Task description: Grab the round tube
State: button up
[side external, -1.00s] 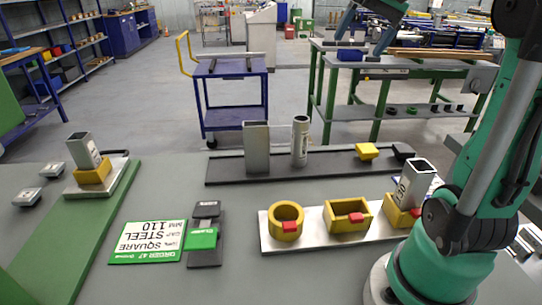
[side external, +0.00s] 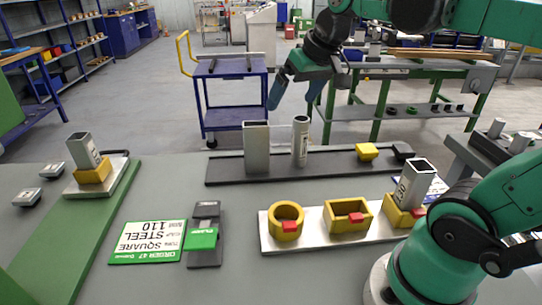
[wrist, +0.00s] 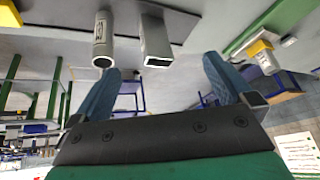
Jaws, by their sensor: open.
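The round tube (side external: 300,141) stands upright on a dark rail at the back of the table in the side view. The square tube (side external: 256,147) stands upright just left of it, a small gap apart. My gripper (side external: 291,103) is open and empty, above and behind the two tubes. In the wrist view, the round tube (wrist: 102,42) shows its open end at upper left, and the square tube (wrist: 156,40) is right of it. The open fingers of my gripper (wrist: 165,72) frame the space below both tubes, touching neither.
The dark rail (side external: 228,171) also carries a yellow block (side external: 367,151) at right. In front, a silver plate (side external: 268,244) bears yellow holders, one with a square tube (side external: 414,181). A green order sign (side external: 148,242) lies at left. Another tube (side external: 84,150) stands at far left.

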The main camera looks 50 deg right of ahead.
jog(key=a+f+n, duration=0.1)
jog(key=a+f, duration=0.1)
jog(key=s+a+f+n+t, duration=0.1)
jog(key=a+f, duration=0.2)
jog(key=s+a+f+n, duration=0.1)
jog(key=a+f, duration=0.1)
jog(key=f, duration=0.1)
jog(key=shift+s+a+f+t, duration=0.2)
jog(key=shift+s+t, duration=0.05)
jog(key=shift+t, duration=0.15)
jog(key=shift+c, duration=0.8)
